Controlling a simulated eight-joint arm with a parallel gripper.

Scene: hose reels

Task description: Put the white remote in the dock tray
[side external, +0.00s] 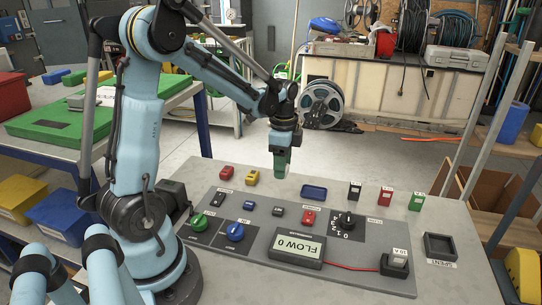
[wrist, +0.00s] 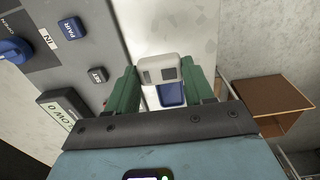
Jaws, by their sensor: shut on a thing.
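The white remote (wrist: 160,68) is between the green fingers of my gripper (wrist: 162,85) in the wrist view, which are shut on it. In the side view my gripper (side external: 281,164) points down above the back part of the work table, and little of the remote can be made out there.
Red (side external: 227,172) and yellow (side external: 252,177) blocks lie left of my gripper. A grey control panel (side external: 225,245) with knobs, buttons and a FLOW display (side external: 296,247) fills the front. Several small upright blocks (side external: 385,197) and a black SPENT tray (side external: 440,246) stand to the right.

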